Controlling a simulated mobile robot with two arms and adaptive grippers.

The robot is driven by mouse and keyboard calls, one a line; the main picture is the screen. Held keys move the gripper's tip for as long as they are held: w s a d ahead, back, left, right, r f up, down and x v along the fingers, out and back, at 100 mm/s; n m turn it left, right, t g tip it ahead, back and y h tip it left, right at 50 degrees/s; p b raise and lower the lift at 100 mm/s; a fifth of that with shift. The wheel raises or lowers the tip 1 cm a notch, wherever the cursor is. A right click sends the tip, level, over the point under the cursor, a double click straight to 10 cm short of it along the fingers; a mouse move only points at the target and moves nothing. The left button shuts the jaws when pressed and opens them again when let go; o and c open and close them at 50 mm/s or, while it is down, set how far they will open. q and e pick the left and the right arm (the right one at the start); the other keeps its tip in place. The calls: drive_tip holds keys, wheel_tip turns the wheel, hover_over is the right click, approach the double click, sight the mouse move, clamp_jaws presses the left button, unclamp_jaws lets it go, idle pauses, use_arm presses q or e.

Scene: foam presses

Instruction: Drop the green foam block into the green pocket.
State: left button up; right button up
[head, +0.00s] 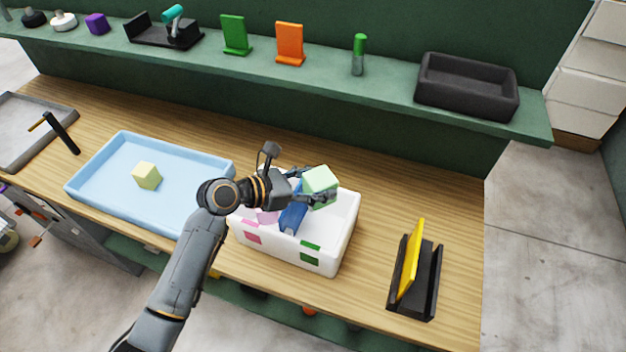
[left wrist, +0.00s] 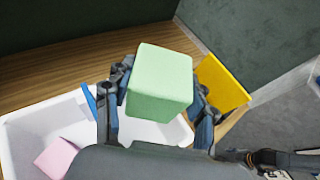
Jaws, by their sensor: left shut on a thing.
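The light green foam block (head: 319,184) is held up over the right half of the white box (head: 346,232). My left gripper (head: 310,191) is shut on it; in the left wrist view the block (left wrist: 160,82) sits between both fingers. The white box has a blue divider (head: 293,217), pink marks on its front left and green marks (head: 309,252) on its front right. The green pocket is the right compartment, partly hidden under the block and gripper. A pink block (left wrist: 56,157) lies in the left compartment. My right gripper is not in view.
A blue tray (head: 101,203) with a pale yellow block (head: 147,175) is left of the white box. A black holder with a yellow panel (head: 410,262) stands to the right. A shelf (head: 330,78) with several items runs behind. The wood between box and holder is clear.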

use_arm(q)
drive_tip(key=f, duration=0.1)
drive_tip(key=f+b, duration=0.1)
drive_tip(key=f, duration=0.1)
drive_tip(key=shift+s+a, duration=0.2)
drive_tip(key=shift+a, duration=0.2)
drive_tip(key=f+b, duration=0.2)
drive_tip(key=b, duration=0.1)
drive_tip(key=shift+w+d+f, duration=0.15)
drive_tip(key=shift+d+f, duration=0.05)
drive_tip(key=shift+f, duration=0.15)
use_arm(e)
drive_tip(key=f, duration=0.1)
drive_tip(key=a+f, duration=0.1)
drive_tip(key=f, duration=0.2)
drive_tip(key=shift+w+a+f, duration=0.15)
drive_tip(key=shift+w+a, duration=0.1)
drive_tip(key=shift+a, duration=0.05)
use_arm(q)
drive_tip(key=o, duration=1)
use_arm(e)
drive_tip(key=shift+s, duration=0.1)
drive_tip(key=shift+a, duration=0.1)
